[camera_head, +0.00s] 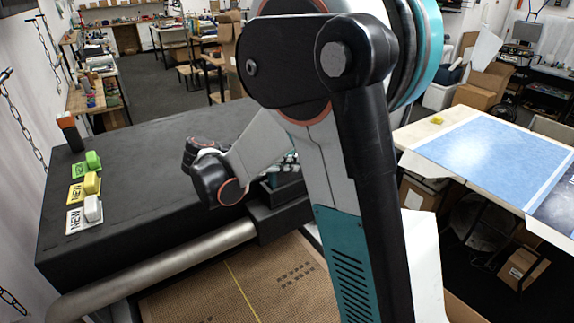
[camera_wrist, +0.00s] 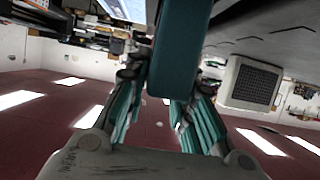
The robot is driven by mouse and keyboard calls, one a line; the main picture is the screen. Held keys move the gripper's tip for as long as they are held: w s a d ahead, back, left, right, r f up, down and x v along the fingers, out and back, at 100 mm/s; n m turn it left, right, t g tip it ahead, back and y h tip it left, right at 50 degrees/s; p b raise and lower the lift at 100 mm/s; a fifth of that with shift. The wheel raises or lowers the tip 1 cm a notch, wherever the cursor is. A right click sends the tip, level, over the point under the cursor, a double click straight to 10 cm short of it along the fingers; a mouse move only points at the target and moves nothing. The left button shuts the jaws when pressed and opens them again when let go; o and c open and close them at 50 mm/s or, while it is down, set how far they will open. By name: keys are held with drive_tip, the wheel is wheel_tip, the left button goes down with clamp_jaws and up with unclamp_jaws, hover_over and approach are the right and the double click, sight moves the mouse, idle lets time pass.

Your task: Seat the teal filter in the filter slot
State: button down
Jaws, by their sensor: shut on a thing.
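My gripper (camera_wrist: 168,85) is shut on the teal filter (camera_wrist: 179,45), a narrow, rounded slab that rises between the fingers in the wrist view. Its far end runs out of the top of that view. In the head view my arm covers most of the gripper, and I cannot make out the filter there. A grey square frame with a dark mesh face (camera_wrist: 250,84) is right of the filter in the wrist view, apart from it. I cannot tell whether it has to do with the filter slot, and I cannot clearly identify the slot in either view.
A table with a blue sheet (camera_head: 490,150) stands at right.

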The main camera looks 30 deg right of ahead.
drive_tip(key=shift+w+f, duration=0.1)
drive_tip(key=shift+f, duration=0.75)
drive_tip(key=c, duration=1.4)
unclamp_jaws()
drive_tip(key=shift+o, duration=0.2)
drive_tip(key=shift+r, duration=0.1)
drive_tip(key=v, duration=1.2)
